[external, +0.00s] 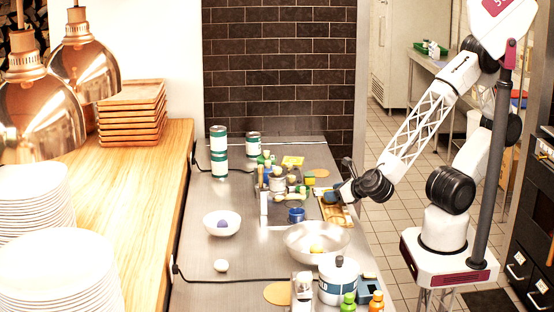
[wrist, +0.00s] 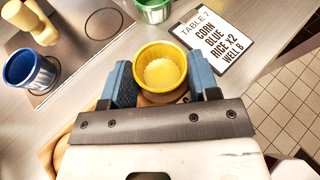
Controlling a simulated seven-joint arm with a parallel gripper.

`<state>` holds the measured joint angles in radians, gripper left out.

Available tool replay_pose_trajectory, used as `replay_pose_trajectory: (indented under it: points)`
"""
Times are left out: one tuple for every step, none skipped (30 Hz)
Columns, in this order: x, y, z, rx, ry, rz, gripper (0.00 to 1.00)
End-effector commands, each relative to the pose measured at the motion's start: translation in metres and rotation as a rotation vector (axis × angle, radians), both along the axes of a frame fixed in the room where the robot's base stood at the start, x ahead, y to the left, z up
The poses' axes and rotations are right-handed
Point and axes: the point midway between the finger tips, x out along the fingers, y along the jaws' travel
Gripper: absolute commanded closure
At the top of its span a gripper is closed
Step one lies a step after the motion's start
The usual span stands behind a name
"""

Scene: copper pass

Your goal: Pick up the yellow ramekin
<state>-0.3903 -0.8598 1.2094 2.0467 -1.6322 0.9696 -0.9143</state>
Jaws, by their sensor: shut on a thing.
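The yellow ramekin (wrist: 160,68) sits between the two blue fingers of my gripper (wrist: 161,78) in the wrist view. In the external view my gripper (external: 335,196) is low over the right side of the steel counter, by the wooden board (external: 347,214), and I cannot make out the ramekin there.
A blue cup (wrist: 32,74) and a green cup (wrist: 153,9) stand near. A printed order card (wrist: 215,35) lies at upper right. In the external view, a cluster of small items is left of my gripper, with a steel bowl (external: 297,240) in front. The counter's right edge is close.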

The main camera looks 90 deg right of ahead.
Motion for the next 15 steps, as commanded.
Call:
replay_pose_trajectory:
  points:
    - [0.000,0.000,0.004,0.000,-0.001,0.000,0.69]
    - [0.000,0.000,0.006,0.001,-0.001,0.000,0.69]
    - [0.000,0.000,0.008,0.000,0.000,0.000,0.69]
    - [0.000,0.000,0.010,0.000,0.000,0.000,0.69]
    - [0.000,0.000,0.013,0.001,-0.001,0.000,0.69]
    - [0.000,0.000,0.017,0.001,-0.001,0.000,0.69]
    - [0.000,0.000,0.020,0.001,-0.001,-0.001,0.69]
    - [0.000,0.000,0.023,0.001,-0.001,-0.001,0.69]
    - [0.000,0.000,0.028,0.001,-0.001,-0.001,0.69]
    - [0.000,0.000,0.031,0.001,-0.001,-0.001,0.69]
    - [-0.005,0.000,0.031,0.000,0.000,0.001,0.69]
    - [-0.011,0.000,0.031,0.000,-0.001,0.001,0.69]
    - [-0.015,-0.001,0.031,0.000,-0.001,0.001,0.69]
    - [-0.020,-0.001,0.031,0.000,-0.001,0.001,0.69]
    - [-0.027,-0.002,0.032,0.000,-0.001,0.001,0.69]
